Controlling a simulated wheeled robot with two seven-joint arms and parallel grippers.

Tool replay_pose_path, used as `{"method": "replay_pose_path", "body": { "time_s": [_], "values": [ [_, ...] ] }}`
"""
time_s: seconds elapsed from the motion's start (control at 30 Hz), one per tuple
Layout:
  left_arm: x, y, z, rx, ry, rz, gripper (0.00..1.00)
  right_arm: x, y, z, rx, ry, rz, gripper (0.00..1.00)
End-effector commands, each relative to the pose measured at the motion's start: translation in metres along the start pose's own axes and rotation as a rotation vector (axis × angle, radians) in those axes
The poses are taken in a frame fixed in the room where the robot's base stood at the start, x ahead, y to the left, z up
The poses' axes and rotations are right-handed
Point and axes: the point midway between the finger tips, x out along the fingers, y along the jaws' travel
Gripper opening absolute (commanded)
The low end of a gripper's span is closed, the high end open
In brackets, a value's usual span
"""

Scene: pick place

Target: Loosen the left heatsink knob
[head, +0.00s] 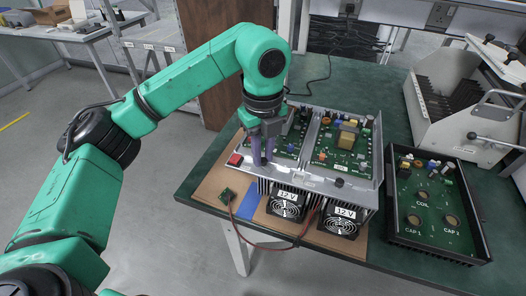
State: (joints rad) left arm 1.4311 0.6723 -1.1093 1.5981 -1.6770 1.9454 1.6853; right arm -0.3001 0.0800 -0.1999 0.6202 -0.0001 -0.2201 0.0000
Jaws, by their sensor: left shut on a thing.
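My left gripper (263,156) points down at the left front of an open metal chassis (240,175) with green circuit boards. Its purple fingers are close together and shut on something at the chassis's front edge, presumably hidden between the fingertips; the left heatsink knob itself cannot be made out. A small dark knob (339,183) shows on the front edge further right. Two fans marked 12 V, the left fan (286,205) and the right fan (341,219), sit on the chassis front. My right gripper does not show.
A black tray (481,240) with a board labelled COIL and CAP stands at the right. A grey slotted box (425,115) stands behind it.

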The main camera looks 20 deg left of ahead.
Motion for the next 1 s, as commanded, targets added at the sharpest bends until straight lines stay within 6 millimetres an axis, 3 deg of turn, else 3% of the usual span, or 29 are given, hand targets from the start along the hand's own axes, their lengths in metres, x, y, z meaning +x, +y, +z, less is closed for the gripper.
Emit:
{"method": "replay_pose_path", "body": {
  "time_s": [0.5, 1.0],
  "values": [
    [0.0012, 0.0003, -0.0006, -0.373, 0.001, 0.003, 0.00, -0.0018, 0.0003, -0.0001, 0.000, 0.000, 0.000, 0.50],
    [0.0015, 0.0004, -0.0005, -0.453, 0.000, 0.003, 0.00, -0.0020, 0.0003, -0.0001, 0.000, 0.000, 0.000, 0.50]
  ]
}}
